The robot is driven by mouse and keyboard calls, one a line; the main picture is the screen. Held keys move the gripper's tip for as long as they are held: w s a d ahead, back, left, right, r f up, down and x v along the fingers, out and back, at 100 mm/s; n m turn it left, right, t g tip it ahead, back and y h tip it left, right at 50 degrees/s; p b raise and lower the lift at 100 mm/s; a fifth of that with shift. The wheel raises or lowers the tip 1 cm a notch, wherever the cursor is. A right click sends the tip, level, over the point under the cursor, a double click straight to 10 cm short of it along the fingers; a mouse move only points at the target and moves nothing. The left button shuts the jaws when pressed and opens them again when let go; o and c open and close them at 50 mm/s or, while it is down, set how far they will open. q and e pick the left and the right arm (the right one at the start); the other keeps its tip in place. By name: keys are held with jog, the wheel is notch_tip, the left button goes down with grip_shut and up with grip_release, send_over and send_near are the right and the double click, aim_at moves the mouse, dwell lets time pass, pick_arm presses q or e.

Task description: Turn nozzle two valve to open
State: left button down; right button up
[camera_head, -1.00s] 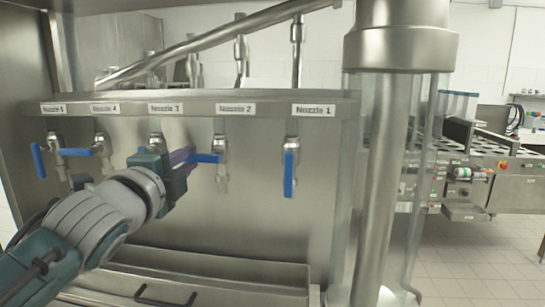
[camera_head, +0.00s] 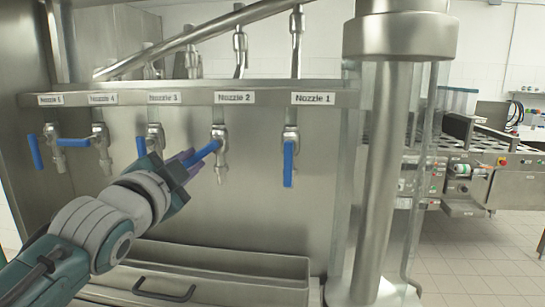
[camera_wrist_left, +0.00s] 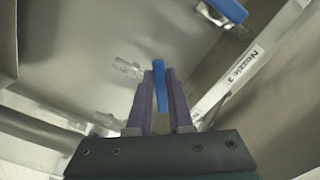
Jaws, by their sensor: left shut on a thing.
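The nozzle two valve (camera_head: 220,145) is a metal tap under the "Nozzle 2" label (camera_head: 234,98). Its blue handle (camera_head: 208,150) points left and slopes down at its free end. My left gripper (camera_head: 188,159) has its purple fingers shut on the free end of this handle. In the left wrist view the blue handle (camera_wrist_left: 159,84) stands between the two purple fingers (camera_wrist_left: 160,98). The handle's free end is partly hidden by the fingers in the head view. My right gripper is not in view.
The nozzle 1 handle (camera_head: 288,164) and nozzle 5 handle (camera_head: 35,152) hang down. The nozzle 4 handle (camera_head: 74,143) is level. The nozzle 3 handle (camera_head: 141,147) is close behind my left gripper. A metal trough (camera_head: 225,262) lies below.

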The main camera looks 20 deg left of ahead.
pick_arm(q)
jog(key=d+n, duration=0.1)
jog(key=n, duration=0.2)
jog(key=d+f+n, duration=0.1)
jog(key=n, duration=0.3)
jog(key=d+n, duration=0.1)
jog(key=n, duration=0.2)
jog(key=shift+w+f+n, duration=0.35)
jog(key=shift+w+n, duration=0.05)
dwell(0.3)
jog(key=c, duration=0.8)
grip_release()
jog(key=b+v, duration=0.1)
jog(key=v, duration=0.9)
